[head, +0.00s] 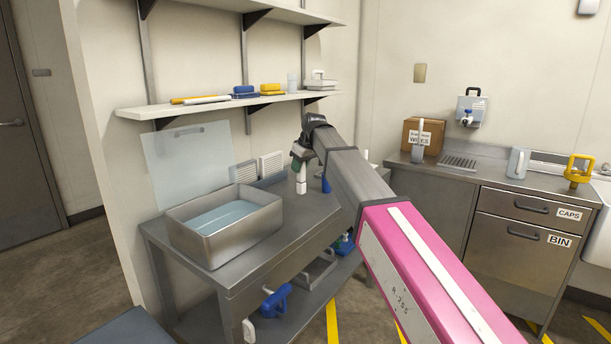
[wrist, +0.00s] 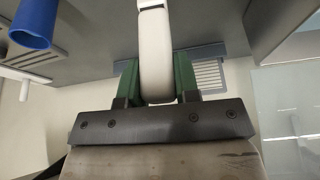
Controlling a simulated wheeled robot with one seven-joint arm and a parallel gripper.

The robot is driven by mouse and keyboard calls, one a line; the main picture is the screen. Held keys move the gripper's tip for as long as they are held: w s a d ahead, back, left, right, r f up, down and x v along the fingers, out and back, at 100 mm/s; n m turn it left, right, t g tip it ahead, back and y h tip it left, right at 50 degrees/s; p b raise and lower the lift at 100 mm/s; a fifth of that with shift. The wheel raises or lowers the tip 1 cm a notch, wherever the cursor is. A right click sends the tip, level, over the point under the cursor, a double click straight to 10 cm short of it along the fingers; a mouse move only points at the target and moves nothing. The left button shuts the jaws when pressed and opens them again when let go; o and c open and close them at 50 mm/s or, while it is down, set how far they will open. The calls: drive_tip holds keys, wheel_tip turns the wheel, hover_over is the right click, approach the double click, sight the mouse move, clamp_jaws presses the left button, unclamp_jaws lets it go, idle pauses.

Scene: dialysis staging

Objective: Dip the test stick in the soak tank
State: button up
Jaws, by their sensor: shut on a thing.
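The soak tank (head: 248,235) is an open grey metal basin on the left part of the steel bench, with pale blue liquid inside. My gripper (head: 300,161) is beyond and to the right of the tank, above the bench. Its green fingers (wrist: 157,82) are shut on a white, rounded, upright piece that looks to be the test stick (wrist: 155,45). In the head view the stick (head: 301,182) hangs below the fingers, clear of the tank. I cannot tell whether its lower end touches the bench.
A blue cup-like thing (wrist: 35,22) stands near the stick. A clear panel (head: 188,152) rises behind the tank. A shelf (head: 215,106) with yellow and blue items runs above. A counter with drawers (head: 530,209) stands at the right. The bench's front right is bare.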

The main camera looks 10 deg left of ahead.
drive_tip(key=s+a+r, duration=0.4)
drive_tip(key=s+a, duration=0.1)
drive_tip(key=s, duration=0.4)
drive_tip(key=s+a+r, duration=0.4)
drive_tip(key=s, duration=0.5)
drive_tip(key=s+a+r, duration=0.4)
drive_tip(key=s+a, duration=0.1)
drive_tip(key=s, duration=0.4)
drive_tip(key=shift+a, duration=0.3)
drive_tip(key=shift+s, duration=0.1)
wheel_tip(320, 180, down, 16)
drive_tip(key=shift+r, duration=0.15)
idle(0.5)
idle(1.2)
wheel_tip(320, 180, up, 15)
idle(1.7)
